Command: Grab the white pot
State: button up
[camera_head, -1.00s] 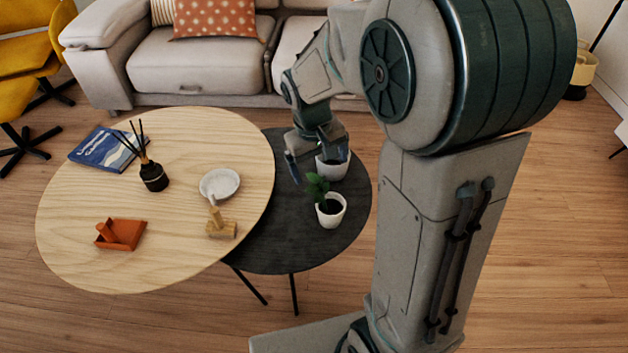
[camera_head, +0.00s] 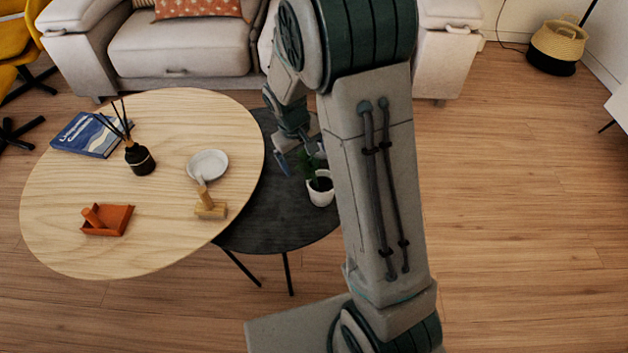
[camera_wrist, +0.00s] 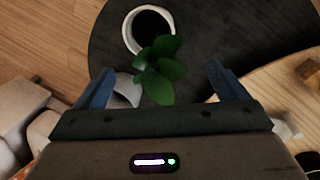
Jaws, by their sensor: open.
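A white pot (camera_head: 321,194) with dark soil and a green plant stands on the dark round table. In the wrist view this pot (camera_wrist: 132,35) is at the top, and its leaves (camera_wrist: 160,70) reach back between my fingers. A second white pot (camera_wrist: 127,92) is partly seen below the leaves in the wrist view, mostly hidden by leaves and my gripper; my arm hides it in the head view. My gripper (camera_head: 300,158) is open above the dark table, behind the plant pot. Its blue fingers (camera_wrist: 161,72) are spread wide with nothing clasped between them.
The dark table (camera_head: 268,217) sits partly beneath a light wooden table (camera_head: 110,185). On the wood are a white dish (camera_head: 208,165), a wooden stamp-like piece (camera_head: 210,207), an orange tray (camera_head: 108,219), a reed diffuser (camera_head: 140,158) and a blue book (camera_head: 88,134). A sofa (camera_head: 180,50) stands behind.

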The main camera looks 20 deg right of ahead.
jog(key=b+x, duration=0.2)
jog(key=x, duration=0.3)
jog(key=shift+w+a+f, duration=0.1)
jog(key=shift+w+a, duration=0.05)
jog(key=c, duration=1.8)
jog(key=shift+o, duration=0.2)
jog(key=shift+r, duration=0.25)
